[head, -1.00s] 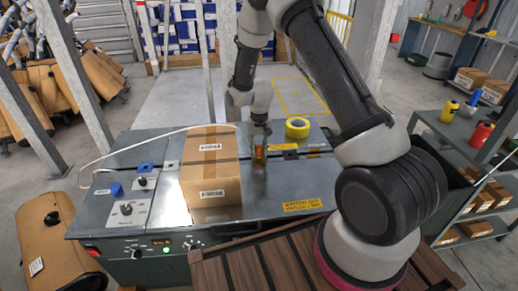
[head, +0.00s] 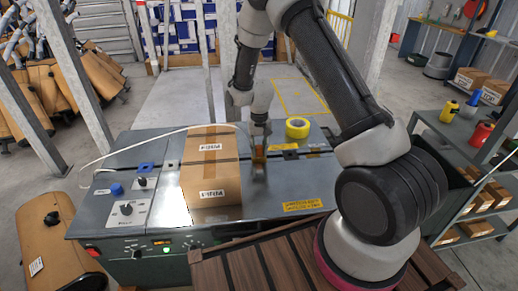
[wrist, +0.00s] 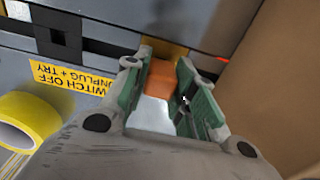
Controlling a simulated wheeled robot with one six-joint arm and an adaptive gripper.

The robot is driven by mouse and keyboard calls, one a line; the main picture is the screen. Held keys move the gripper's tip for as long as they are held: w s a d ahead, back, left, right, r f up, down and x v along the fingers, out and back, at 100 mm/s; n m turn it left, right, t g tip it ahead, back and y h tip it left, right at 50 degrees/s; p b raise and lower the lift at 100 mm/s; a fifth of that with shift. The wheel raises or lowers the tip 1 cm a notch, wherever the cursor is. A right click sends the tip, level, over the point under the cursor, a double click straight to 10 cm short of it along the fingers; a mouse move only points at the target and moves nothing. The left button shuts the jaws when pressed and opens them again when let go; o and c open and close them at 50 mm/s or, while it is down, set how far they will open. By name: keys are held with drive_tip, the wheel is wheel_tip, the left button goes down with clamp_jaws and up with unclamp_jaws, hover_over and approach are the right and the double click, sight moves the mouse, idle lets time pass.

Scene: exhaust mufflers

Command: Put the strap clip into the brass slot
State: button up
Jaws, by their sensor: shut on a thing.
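My gripper (wrist: 158,66) is shut on the strap clip (wrist: 160,74), an orange block between the two green fingers in the wrist view. A pale part shows below the orange block; I cannot tell if it belongs to the clip. A brass-coloured patch (wrist: 166,48), apparently the brass slot's plate, shows just beyond the clip. The clip hides most of it, so I cannot tell whether they touch. In the head view my gripper (head: 259,150) points down, low over the metal bench top, right of the carton.
A cardboard carton (head: 210,175) stands close to the left of my gripper and fills the right of the wrist view. A yellow tape roll (head: 297,128) lies to the right on the bench (head: 290,180). The bench's front right is clear, apart from a yellow label (head: 303,205).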

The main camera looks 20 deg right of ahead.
drive_tip(key=shift+f, duration=0.45)
drive_tip(key=o, duration=1)
drive_tip(key=shift+r, duration=0.1)
wheel_tip(320, 180, up, 12)
drive_tip(key=shift+s, duration=0.1)
drive_tip(key=s+d+r+t, duration=0.1)
drive_tip(key=s+d+r, duration=0.2)
drive_tip(key=s+r, duration=0.5)
drive_tip(key=s+d+r+n+t, duration=0.1)
drive_tip(key=s+d+r+t, duration=0.1)
drive_tip(key=s+r, duration=0.7)
drive_tip(key=s+d+r+n+t, duration=0.1)
drive_tip(key=s+d+r, duration=0.4)
drive_tip(key=s, duration=1.1)
wheel_tip(320, 180, up, 4)
drive_tip(key=shift+f, duration=0.15)
